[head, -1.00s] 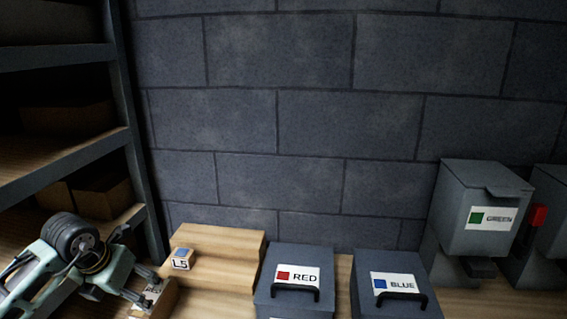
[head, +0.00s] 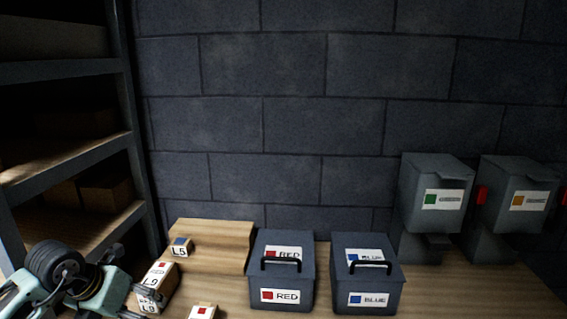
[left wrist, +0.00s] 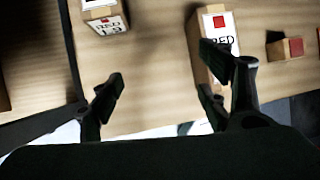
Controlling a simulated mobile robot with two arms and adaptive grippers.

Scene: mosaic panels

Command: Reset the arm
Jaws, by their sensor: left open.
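My left gripper (head: 143,304) is at the lower left of the head view, just left of and close to a wooden block (head: 157,284) with a red square and a label. In the left wrist view my left gripper (left wrist: 163,88) is open, with nothing between its fingers. A block marked RED (left wrist: 220,45) lies partly behind the right finger there; I cannot tell if they touch. My right gripper is not in view.
A block marked L5 (head: 180,249) sits by a wooden step (head: 225,240). A RED box (head: 308,270) and BLUE box (head: 394,280) stand right of it. Green (head: 412,190) and orange-marked (head: 487,190) bins stand farther right. Shelves (head: 80,165) rise at left. Another block (head: 203,312) lies in front.

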